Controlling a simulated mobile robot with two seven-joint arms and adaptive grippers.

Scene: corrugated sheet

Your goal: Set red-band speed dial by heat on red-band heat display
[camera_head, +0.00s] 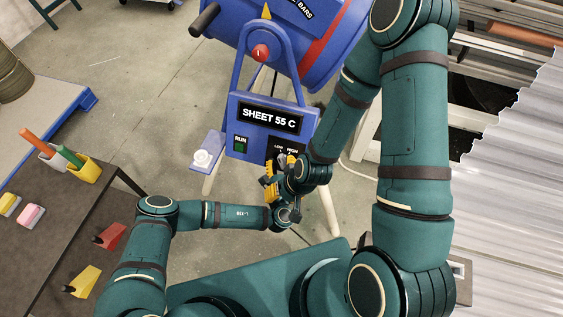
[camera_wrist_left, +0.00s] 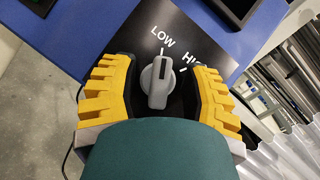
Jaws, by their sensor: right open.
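A blue machine (camera_head: 325,45) with a red band on its drum carries a black display (camera_head: 272,117) reading "SHEET 55 C". Below the display is a black dial plate marked LOW and HIGH. The grey dial knob (camera_wrist_left: 157,82) has its pointer toward LOW in the left wrist view. My left gripper (camera_wrist_left: 160,95) is open, its yellow fingers on either side of the knob with small gaps. In the head view my left gripper (camera_head: 280,166) is at the dial and partly hides it. My right gripper (camera_head: 271,190) is open, close below it and partly hidden.
A green RUN button (camera_head: 240,143) sits left of the dial. A red knob (camera_head: 260,53) is above the display. A small side shelf (camera_head: 207,148) holds a white item. A dark table (camera_head: 70,215) with cups and blocks stands at left; corrugated sheets (camera_head: 510,190) lie at right.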

